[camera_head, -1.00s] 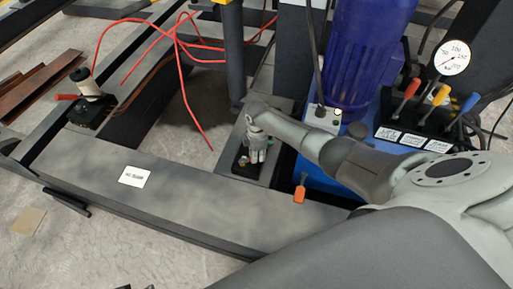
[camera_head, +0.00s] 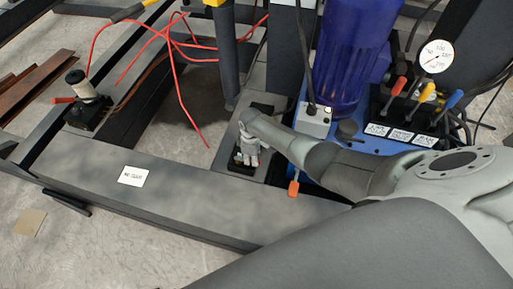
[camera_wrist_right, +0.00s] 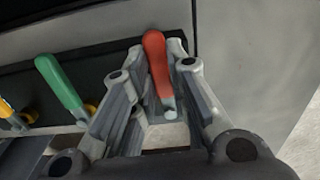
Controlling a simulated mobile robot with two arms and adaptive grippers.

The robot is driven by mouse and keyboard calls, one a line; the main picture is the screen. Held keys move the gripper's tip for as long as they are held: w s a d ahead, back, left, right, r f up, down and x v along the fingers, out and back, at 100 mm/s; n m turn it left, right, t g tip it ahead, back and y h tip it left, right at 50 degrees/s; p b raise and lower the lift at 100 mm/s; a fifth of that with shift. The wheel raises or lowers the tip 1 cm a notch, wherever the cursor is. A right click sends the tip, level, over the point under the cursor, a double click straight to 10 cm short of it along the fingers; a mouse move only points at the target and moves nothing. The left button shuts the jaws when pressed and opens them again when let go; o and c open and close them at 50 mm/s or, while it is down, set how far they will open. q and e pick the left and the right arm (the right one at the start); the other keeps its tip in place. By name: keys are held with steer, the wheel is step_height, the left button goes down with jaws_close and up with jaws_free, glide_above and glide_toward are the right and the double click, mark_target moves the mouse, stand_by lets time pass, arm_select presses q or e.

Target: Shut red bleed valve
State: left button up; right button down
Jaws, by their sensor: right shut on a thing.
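The red bleed valve handle (camera_wrist_right: 157,62) stands between the two finger pads of my right gripper in the wrist view, with its top showing above them. My right gripper (camera_head: 246,162) is shut on it, over a small dark valve block (camera_head: 258,108) on the grey steel frame in the head view. The gripper hides the red handle there. A green handle (camera_wrist_right: 62,87) and a yellow handle (camera_wrist_right: 8,112) stand to the left of the red one in the wrist view, apart from the fingers. My left gripper is not in view.
A blue pump unit (camera_head: 345,60) with red, yellow and blue levers and a gauge (camera_head: 436,56) stands right of the gripper. Red hoses (camera_head: 186,95) lie behind left.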

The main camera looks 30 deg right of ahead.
steer(key=shift+s+a+m, duration=0.1)
steer(key=shift+m, duration=0.2)
steer(key=c, duration=1.4)
jaws_free()
steer(key=shift+r, duration=6.05)
steer(key=shift+s+f, duration=0.1)
